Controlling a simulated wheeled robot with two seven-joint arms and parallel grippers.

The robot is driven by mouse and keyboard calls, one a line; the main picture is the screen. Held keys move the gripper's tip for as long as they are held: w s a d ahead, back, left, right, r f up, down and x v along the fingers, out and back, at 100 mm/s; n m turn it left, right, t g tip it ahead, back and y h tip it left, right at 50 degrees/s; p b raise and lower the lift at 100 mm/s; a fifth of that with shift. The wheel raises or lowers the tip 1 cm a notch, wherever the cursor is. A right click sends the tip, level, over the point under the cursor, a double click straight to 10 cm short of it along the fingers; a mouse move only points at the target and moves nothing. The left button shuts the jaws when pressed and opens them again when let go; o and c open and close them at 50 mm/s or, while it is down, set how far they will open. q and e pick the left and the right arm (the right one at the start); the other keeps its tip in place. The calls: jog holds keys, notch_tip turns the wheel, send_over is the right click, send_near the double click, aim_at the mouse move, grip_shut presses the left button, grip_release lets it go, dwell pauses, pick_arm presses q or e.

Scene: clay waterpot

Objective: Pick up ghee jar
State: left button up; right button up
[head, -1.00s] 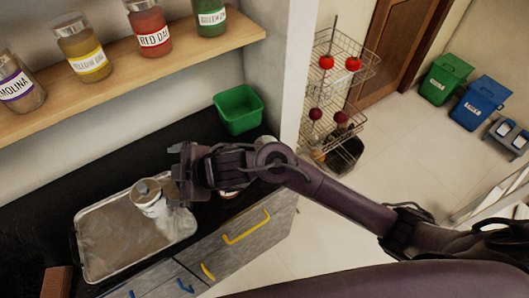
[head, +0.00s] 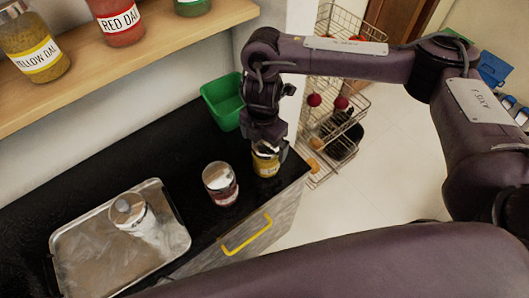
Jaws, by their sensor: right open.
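A small jar with yellowish contents and a light label (head: 266,165) stands on the black counter near its right end; its label is too small to read, so I cannot be sure it is the ghee jar. My right gripper (head: 267,146) points down right over this jar, with its fingers at the lid. It is open, and the fingers partly hide the jar's top. I cannot tell whether they touch it. My left gripper is not in view.
A jar with reddish contents (head: 220,186) stands left of the yellowish jar. A metal tray (head: 85,265) holds a metal canister (head: 130,212). A green bin (head: 222,100) stands behind. A shelf (head: 150,55) with dal jars hangs above. The counter's right edge is close.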

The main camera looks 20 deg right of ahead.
jog(key=f, duration=0.2)
jog(key=s+f, duration=0.1)
jog(key=shift+d, duration=0.25)
jog(key=shift+w+f, duration=0.2)
jog(key=shift+f, duration=0.3)
jog(key=shift+w+f, duration=0.15)
jog(key=shift+f, duration=0.3)
jog(key=shift+s+f, duration=0.1)
jog(key=shift+f, duration=0.1)
jog(key=c, duration=1.3)
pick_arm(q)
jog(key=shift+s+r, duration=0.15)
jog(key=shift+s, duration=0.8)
pick_arm(e)
jog(key=shift+c, duration=0.9)
jog(key=shift+r, duration=0.15)
